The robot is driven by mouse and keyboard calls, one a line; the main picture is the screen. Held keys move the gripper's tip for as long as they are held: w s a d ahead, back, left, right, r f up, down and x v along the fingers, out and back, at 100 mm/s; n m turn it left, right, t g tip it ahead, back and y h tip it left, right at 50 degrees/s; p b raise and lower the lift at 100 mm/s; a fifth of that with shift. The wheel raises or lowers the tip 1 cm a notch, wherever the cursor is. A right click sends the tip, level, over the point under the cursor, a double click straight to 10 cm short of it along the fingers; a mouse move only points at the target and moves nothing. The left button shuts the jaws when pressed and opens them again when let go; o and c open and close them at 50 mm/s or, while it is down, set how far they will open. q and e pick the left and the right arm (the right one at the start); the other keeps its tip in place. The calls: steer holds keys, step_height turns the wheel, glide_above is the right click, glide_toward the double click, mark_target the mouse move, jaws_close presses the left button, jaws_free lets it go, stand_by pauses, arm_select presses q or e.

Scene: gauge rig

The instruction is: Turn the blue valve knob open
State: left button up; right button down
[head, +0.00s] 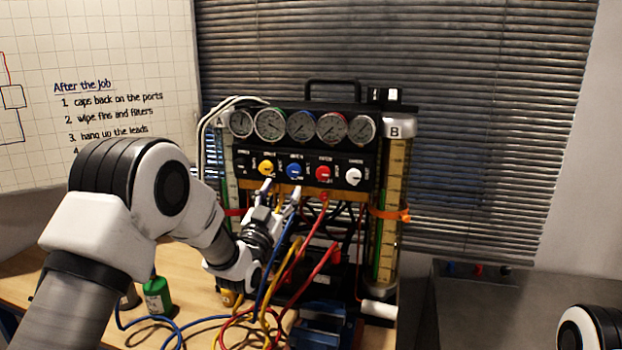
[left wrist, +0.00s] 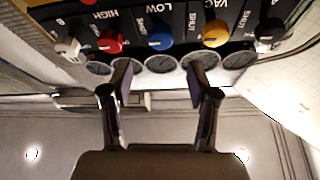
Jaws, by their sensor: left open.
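The blue valve knob (head: 294,171) is on the black front panel of the gauge rig, between the yellow knob (head: 266,168) and the red knob (head: 323,173). My left gripper (head: 281,190) is just below and in front of the blue knob, open and empty. In the left wrist view the blue knob (left wrist: 160,36) shows beyond and between the two open fingertips (left wrist: 160,75), apart from them. A label reading LOW is beside it. My right gripper is not in view; only part of my right arm shows at the lower right.
Several round gauges (head: 301,126) sit above the knobs. A white knob (head: 353,176) is at the panel's right end. Blue, yellow and red hoses (head: 293,262) hang below the panel near my left gripper. A green cylinder (head: 158,296) stands on the wooden bench.

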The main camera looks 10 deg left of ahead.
mark_target(292, 172)
arm_select(q)
steer(key=p+x, duration=0.3)
steer(key=x, duration=0.4)
steer(key=shift+w, duration=0.55)
jaws_close()
